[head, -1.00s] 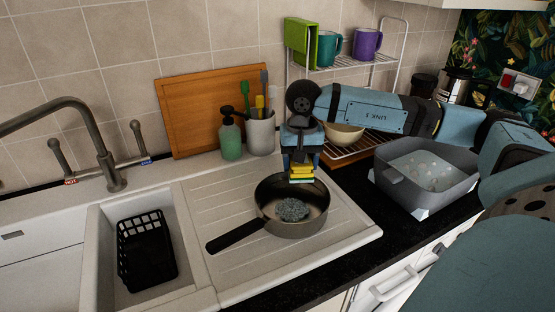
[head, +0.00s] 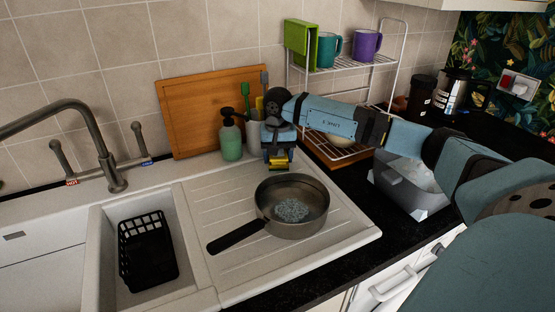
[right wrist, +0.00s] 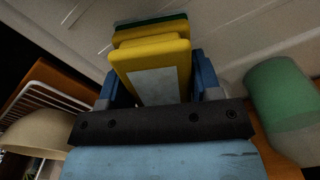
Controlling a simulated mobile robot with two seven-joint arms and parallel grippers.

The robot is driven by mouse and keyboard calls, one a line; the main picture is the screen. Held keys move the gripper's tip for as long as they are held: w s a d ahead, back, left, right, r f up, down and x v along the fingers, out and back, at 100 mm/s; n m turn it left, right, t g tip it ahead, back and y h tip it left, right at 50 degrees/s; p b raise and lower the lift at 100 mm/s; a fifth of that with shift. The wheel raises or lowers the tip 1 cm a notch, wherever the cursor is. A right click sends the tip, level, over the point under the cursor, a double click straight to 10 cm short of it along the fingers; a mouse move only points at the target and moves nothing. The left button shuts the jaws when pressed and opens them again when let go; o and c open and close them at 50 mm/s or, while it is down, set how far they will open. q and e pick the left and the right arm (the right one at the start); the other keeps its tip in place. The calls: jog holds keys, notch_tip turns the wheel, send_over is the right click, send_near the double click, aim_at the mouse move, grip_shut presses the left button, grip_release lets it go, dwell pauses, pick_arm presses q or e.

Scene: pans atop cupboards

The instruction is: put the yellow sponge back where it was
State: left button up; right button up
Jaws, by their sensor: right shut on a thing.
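The yellow sponge (head: 278,167) is held by my right gripper (head: 279,158) above the back of the draining board, behind the pan. In the right wrist view the sponge (right wrist: 152,58) sits between the blue fingers and shows a grey patch. A second yellow layer with a dark green edge shows just beyond it; I cannot tell if it is a separate piece. The dark pan (head: 265,229) stands on the draining board with a grey scourer (head: 291,210) in it. My left gripper is not in view.
The green soap bottle (head: 231,138) and a utensil cup (head: 255,137) stand just left of my right gripper, before a wooden board (head: 190,120). A wire rack (head: 345,62) with mugs is to the right. A black basket (head: 147,250) sits in the sink.

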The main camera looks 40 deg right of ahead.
jog(key=shift+w+d+f, duration=0.1)
jog(key=shift+w+f, duration=0.1)
jog(key=shift+f, duration=0.7)
jog(key=shift+f, duration=0.2)
jog(key=o, duration=1.1)
jog(key=shift+c, duration=0.2)
jog(key=shift+r, duration=0.2)
notch_tip(320, 180, up, 12)
jog(key=shift+r, duration=0.1)
